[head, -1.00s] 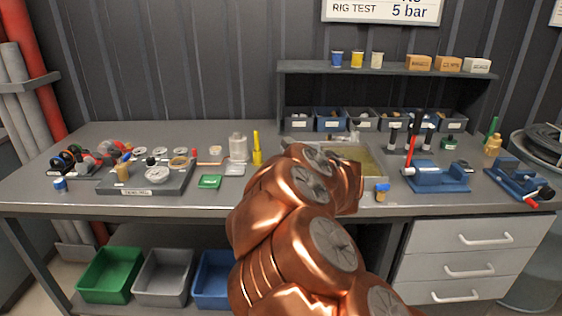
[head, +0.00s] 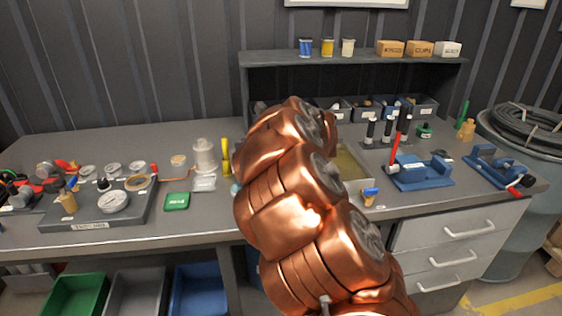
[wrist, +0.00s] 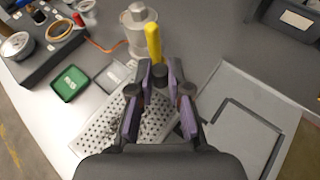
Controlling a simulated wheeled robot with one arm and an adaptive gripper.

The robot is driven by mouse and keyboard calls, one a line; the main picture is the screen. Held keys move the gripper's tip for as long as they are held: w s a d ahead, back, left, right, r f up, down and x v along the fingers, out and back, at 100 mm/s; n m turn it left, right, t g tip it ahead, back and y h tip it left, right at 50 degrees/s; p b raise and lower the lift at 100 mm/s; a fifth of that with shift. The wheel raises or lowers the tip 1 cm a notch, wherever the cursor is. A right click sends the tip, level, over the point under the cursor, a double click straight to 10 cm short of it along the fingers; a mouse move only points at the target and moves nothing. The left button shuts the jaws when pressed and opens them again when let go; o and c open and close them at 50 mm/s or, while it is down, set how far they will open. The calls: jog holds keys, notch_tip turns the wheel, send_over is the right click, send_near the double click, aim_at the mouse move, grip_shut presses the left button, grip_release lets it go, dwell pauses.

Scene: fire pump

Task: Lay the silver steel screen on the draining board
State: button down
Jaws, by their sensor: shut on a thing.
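My gripper (wrist: 160,85) is in the wrist view, its purple-padded fingers closed in on something that the picture does not show clearly; I take it to be the silver steel screen, mostly hidden by the fingers. A pale perforated plate (wrist: 95,138), which looks like the draining board, lies on the bench below and behind the fingers. I cannot tell whether the held thing touches it. In the head view my copper-coloured arm hides the gripper and the plate.
A shallow tray (wrist: 285,112) lies right of the plate. A yellow upright thing (wrist: 153,42) and a clear jar (wrist: 138,28) stand just beyond my gripper. A green box (wrist: 69,83) lies to the left. A shelf (head: 350,58) with bins stands behind.

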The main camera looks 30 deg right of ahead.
jog(key=d+r+h+p, duration=0.15)
jog(key=d+r, duration=0.35)
jog(key=d, duration=0.8)
jog(key=shift+y, duration=0.25)
jog(key=f, duration=0.3)
jog(key=f+p, duration=0.1)
jog(key=f, duration=0.6)
jog(key=shift+s+a, duration=0.15)
jog(key=shift+s, duration=0.15)
jog(key=shift+f, duration=0.25)
jog(key=c, duration=1.1)
grip_release()
jog(key=shift+r, duration=0.1)
